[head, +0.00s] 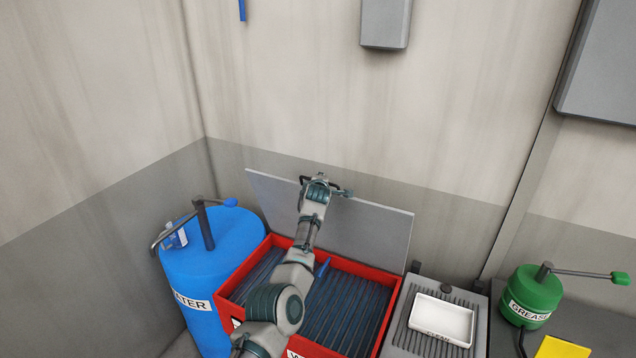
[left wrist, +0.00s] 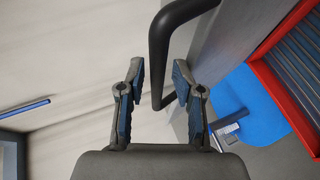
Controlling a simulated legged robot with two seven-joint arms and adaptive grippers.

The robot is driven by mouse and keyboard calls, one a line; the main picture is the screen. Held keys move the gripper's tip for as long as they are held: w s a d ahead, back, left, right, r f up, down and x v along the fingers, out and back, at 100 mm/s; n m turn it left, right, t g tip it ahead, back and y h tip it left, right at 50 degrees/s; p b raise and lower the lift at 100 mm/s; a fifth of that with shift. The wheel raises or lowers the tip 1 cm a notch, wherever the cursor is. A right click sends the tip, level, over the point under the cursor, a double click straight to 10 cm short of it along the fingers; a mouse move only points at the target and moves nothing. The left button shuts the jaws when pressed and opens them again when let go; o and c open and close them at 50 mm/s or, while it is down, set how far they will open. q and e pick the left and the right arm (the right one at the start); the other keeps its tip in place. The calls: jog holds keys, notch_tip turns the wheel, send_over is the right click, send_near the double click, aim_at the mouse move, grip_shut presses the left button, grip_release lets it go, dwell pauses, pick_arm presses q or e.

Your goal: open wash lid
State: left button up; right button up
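The wash lid is a flat grey panel (head: 378,229), raised steeply behind the red wash bin (head: 393,318) and near the back wall. The bin's ribbed dark interior shows. My left arm reaches over the bin, and my left gripper (head: 320,182) is at the lid's upper edge. In the left wrist view my left gripper (left wrist: 158,80) has its two fingers apart. A black bar handle (left wrist: 158,55) bends down between them, nearer the right finger; contact cannot be told. My right gripper is not in view.
A blue water drum (head: 210,265) with a pump handle stands left of the bin. At right are a grey ribbed unit with a white tray (head: 441,318), a green grease can (head: 532,296) and a yellow item (head: 562,348). A grey box (head: 385,22) hangs above.

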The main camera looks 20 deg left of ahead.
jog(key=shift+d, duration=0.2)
pick_arm(q)
jog(key=shift+d, duration=0.1)
jog(key=shift+s+d+r, duration=0.2)
jog(key=shift+s+r, duration=0.15)
jog(key=v, duration=1)
jog(key=shift+s+d, duration=0.15)
jog(key=shift+s, duration=0.25)
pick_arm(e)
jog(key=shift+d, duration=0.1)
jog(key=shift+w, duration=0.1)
